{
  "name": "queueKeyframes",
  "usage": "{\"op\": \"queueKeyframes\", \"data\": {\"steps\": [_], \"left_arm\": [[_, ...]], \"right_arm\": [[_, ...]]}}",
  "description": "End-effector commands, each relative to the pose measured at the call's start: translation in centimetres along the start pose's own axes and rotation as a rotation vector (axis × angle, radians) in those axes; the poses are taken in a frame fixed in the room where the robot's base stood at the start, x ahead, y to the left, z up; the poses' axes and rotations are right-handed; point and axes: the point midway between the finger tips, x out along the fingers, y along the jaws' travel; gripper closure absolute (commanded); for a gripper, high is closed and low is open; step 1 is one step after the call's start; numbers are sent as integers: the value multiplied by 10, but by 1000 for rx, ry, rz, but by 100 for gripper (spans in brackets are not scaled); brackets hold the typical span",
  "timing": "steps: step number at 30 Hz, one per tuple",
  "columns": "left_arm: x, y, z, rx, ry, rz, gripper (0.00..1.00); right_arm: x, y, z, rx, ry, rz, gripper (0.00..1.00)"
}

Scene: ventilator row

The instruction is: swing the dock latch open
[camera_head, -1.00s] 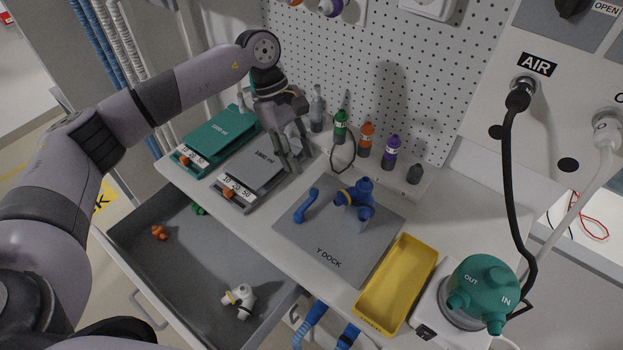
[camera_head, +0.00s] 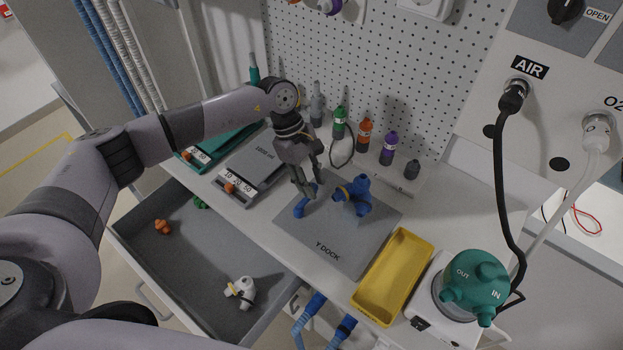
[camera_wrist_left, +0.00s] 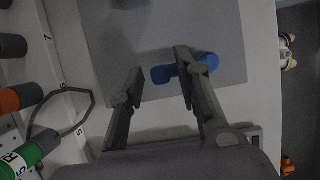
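The dock latch, a short blue bar (camera_head: 301,208), sits on the left part of the grey Y DOCK plate (camera_head: 345,247). A blue Y-shaped connector with a yellow ring (camera_head: 359,197) stands beside it on the plate. My left gripper (camera_head: 305,192) is at the latch, partly covering it in the head view. In the left wrist view, the gripper (camera_wrist_left: 158,76) is open. One finger crosses in front of the blue latch (camera_wrist_left: 207,61), whose one end shows between the fingers. Whether they touch is unclear. My right gripper is not in view.
A yellow tray (camera_head: 376,306) lies right of the plate. Several coloured bottles, among them a green one (camera_head: 339,123), stand in a rack behind. A grey scale-like device (camera_head: 249,171) is to the left. An open drawer (camera_head: 200,262) is in front.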

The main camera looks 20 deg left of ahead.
Motion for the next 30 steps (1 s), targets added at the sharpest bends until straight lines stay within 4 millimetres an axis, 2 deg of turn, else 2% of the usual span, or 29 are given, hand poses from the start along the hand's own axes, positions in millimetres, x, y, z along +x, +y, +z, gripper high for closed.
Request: {"op": "queueKeyframes", "data": {"steps": [2, 12, 23, 30], "left_arm": [[0, 0, 0, 0, 0, 0, 77], [-1, 0, 0, 0, 0, 1, 99], [-1, 0, -1, -8, 0, 5, 100], [-2, -1, -6, -87, 1, 39, 100]], "right_arm": [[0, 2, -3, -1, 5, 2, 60], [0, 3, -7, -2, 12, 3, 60], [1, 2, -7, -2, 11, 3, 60], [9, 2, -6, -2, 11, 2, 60]]}}
